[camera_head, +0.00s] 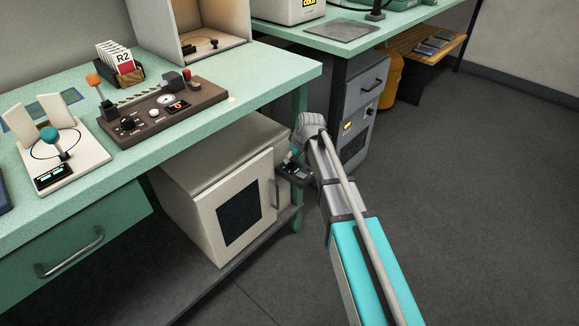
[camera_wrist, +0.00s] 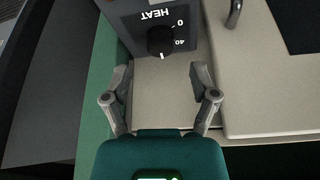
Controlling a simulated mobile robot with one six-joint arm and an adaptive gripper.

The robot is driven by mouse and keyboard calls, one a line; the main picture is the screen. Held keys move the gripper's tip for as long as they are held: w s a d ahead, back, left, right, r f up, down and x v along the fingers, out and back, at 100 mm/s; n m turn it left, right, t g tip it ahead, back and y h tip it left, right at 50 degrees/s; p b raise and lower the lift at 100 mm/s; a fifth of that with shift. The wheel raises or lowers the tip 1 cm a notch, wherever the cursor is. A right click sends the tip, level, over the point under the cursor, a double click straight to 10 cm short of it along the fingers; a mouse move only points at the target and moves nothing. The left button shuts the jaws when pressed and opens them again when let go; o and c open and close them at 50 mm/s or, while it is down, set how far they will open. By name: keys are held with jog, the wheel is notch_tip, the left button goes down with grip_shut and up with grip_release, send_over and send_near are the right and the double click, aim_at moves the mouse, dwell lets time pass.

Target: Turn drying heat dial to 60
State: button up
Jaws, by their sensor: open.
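The heat dial (camera_wrist: 160,41) is a round black knob on a dark grey panel (camera_wrist: 126,22) marked HEAT, which appears upside down in the wrist view. Its white mark points toward the bottom of that picture. The figures 0 and 40 show at its right; no 60 can be read. My gripper (camera_wrist: 162,74) is open and empty, its fingers apart and just short of the dial, not around it. In the head view my gripper (camera_head: 291,163) is small beside the beige cabinet (camera_head: 188,198), and the dial cannot be made out there.
The cabinet door has a dark window (camera_head: 239,219) and a handle (camera_head: 277,193) close to my gripper. The green bench (camera_head: 270,72) overhangs the cabinet, with a leg nearby. A grey drawer unit (camera_head: 367,82) stands behind my arm. The floor at right is open.

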aim_at(291, 162)
jog(key=shift+b+x, duration=1.55)
jog(key=shift+x, duration=0.4)
grip_shut()
